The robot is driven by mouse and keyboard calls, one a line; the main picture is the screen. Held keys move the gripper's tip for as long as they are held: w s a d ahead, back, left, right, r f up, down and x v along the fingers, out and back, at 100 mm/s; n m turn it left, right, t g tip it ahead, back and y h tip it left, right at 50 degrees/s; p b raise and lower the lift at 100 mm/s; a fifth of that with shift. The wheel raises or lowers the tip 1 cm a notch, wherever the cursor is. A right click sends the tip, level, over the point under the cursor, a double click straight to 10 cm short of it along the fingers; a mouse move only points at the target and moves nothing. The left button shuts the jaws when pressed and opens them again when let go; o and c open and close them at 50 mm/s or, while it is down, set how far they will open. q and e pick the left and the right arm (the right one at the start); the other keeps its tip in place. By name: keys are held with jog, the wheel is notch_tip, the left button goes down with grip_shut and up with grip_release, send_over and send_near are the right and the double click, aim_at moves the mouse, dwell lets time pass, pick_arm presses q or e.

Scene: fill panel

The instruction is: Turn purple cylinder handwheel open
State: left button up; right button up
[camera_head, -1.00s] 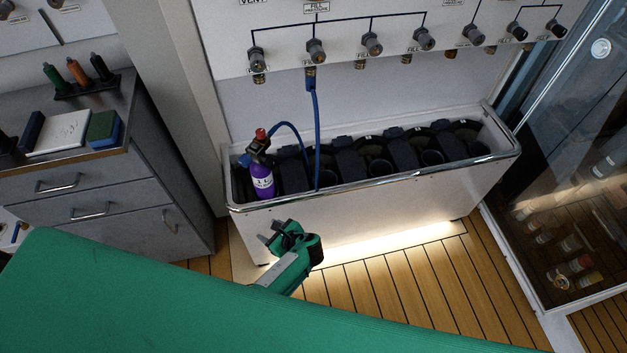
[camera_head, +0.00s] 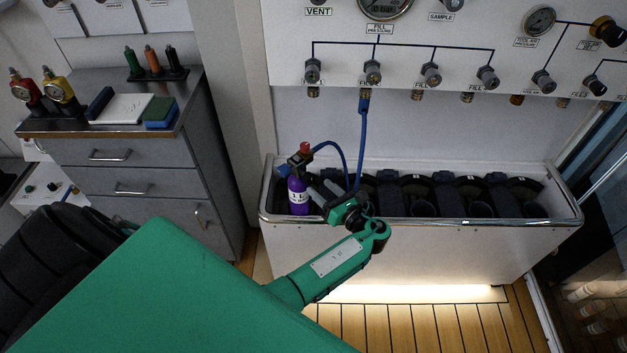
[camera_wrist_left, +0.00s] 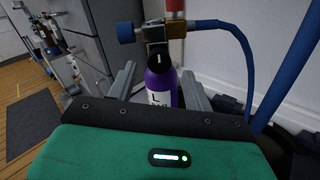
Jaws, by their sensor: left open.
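The purple cylinder (camera_head: 299,197) stands upright at the left end of the white bin, with a dark valve and a red top (camera_head: 305,148). In the left wrist view, the cylinder (camera_wrist_left: 160,82) lies straight ahead, between and beyond the fingers. Its valve carries a blue knob (camera_wrist_left: 126,32) on the left, a black round knob with a white mark (camera_wrist_left: 160,62) facing me, and a blue hose on the right. I cannot tell for sure which is the handwheel. My left gripper (camera_head: 319,190) is open and empty, just right of and in front of the cylinder. My right gripper is out of view.
The white bin (camera_head: 420,245) holds several dark slots to the right of the cylinder. The blue hose (camera_head: 362,135) runs up to the fill panel (camera_head: 420,70). A grey cabinet (camera_head: 130,180) stands at the left. Wooden floor is clear in front of the bin.

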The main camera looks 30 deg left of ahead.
aim_at(312, 181)
pick_arm(q)
jog(key=shift+x, duration=2.35)
jog(key=c, duration=1)
